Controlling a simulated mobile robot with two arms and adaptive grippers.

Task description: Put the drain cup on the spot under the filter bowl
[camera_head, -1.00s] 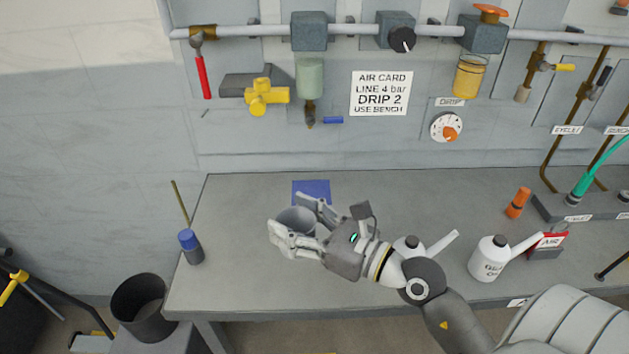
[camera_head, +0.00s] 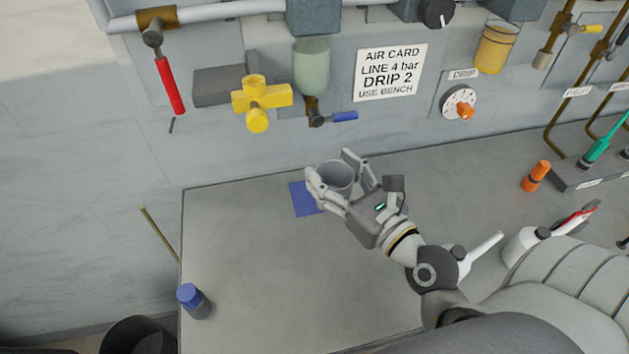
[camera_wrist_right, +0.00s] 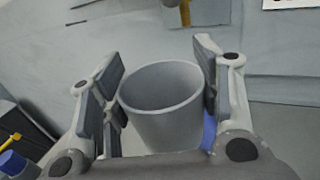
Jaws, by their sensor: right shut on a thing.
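The drain cup (camera_head: 334,179) is a grey, open-topped cup. My right gripper (camera_head: 339,172) is shut on it, with fingers on both sides. The wrist view also shows the cup (camera_wrist_right: 163,103), upright and empty, between the fingertips of my right gripper (camera_wrist_right: 160,90). The spot is a blue square (camera_head: 303,199) on the bench. The cup and fingers cover its right part. The filter bowl (camera_head: 312,66) is pale green glass on the wall pipe, above and behind the cup. I cannot tell whether the cup touches the bench. My left gripper is not in view.
A drain tap with a blue lever (camera_head: 345,116) hangs under the bowl. A yellow valve (camera_head: 262,102) and a red-handled lever (camera_head: 169,86) are to the left. The left part of the bench (camera_head: 240,240) is clear.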

